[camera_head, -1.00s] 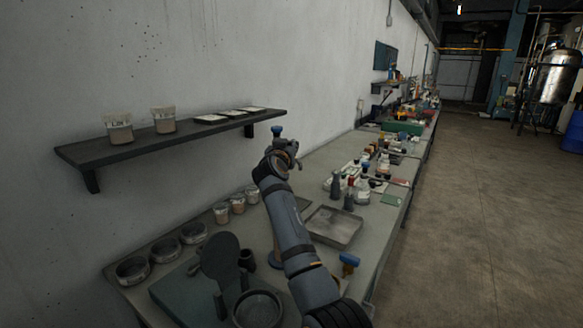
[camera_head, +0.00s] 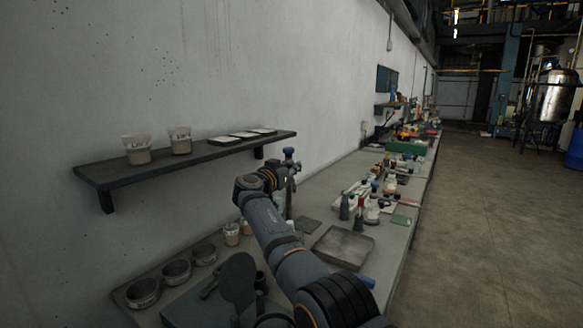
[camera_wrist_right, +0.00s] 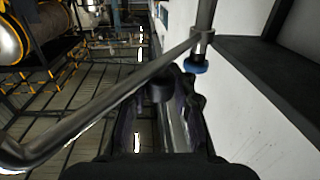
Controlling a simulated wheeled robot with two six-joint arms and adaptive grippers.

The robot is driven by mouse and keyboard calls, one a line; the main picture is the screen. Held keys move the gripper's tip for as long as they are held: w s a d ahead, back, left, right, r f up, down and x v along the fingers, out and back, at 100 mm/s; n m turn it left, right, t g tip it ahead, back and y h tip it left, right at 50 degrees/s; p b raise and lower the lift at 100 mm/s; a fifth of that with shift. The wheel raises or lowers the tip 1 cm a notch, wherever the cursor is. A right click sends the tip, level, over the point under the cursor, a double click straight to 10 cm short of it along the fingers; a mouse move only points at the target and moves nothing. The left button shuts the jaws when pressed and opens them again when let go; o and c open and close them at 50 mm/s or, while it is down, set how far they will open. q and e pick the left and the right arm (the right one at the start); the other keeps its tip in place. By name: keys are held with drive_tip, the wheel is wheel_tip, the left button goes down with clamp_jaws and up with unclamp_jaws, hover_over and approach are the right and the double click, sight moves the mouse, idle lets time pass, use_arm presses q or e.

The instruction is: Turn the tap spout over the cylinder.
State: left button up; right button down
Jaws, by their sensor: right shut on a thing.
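The tap's blue knob (camera_head: 288,152) tops an upright post (camera_head: 289,203) behind my right arm in the head view. The knob also shows in the right wrist view (camera_wrist_right: 196,66). There the spout, a long grey metal tube (camera_wrist_right: 95,103), runs from the post at upper right to a bent end at lower left. My right gripper (camera_head: 280,178) is beside the post near its top, shut on the spout; the fingers (camera_wrist_right: 166,92) partly hide the contact. I cannot make out the cylinder; my arm covers part of the bench. My left gripper is in neither view.
A wall shelf (camera_head: 190,165) with beakers and small trays is left of the arm. On the bench stand round dishes (camera_head: 176,271), a grey tray (camera_head: 343,246) and several bottles (camera_head: 372,208). The floor (camera_head: 490,230) at right is clear.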

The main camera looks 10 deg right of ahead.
drive_tip(key=shift+a+f, duration=0.1)
drive_tip(key=shift+f, duration=0.45)
drive_tip(key=c, duration=1.5)
unclamp_jaws()
drive_tip(key=o, duration=0.4)
drive_tip(key=shift+s+r, duration=0.25)
drive_tip(key=shift+r, duration=0.15)
drive_tip(key=shift+w, duration=0.15)
